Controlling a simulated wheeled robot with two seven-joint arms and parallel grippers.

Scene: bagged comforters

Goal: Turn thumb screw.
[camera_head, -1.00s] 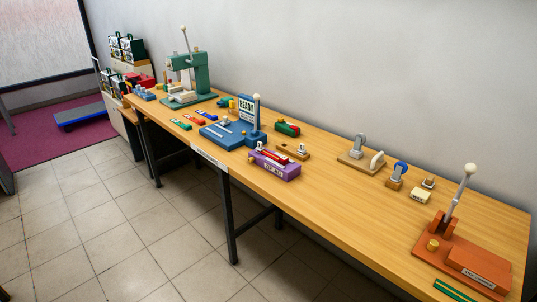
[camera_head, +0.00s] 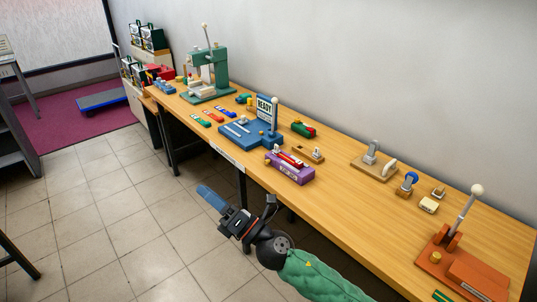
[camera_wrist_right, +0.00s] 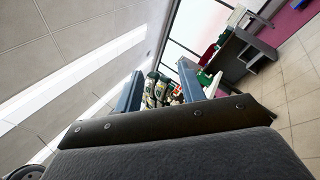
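I cannot tell for sure which part is the thumb screw. A purple fixture (camera_head: 290,173) with a red piece on top and a small knob at its left end sits at the table's front edge. An orange lever press (camera_head: 462,268) with a brass knob (camera_head: 435,257) stands at the near right. My right gripper (camera_head: 212,198) hangs over the floor in front of the table, left of and apart from the purple fixture. In the right wrist view its two blue fingers (camera_wrist_right: 160,88) stand apart with nothing held between them. My left gripper is out of view.
The long wooden table (camera_head: 335,195) runs along the wall. A blue fixture with a READY sign (camera_head: 265,107), a green press (camera_head: 208,75) and small clamps (camera_head: 373,162) stand on it. The tabletop between purple fixture and orange press is mostly clear.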

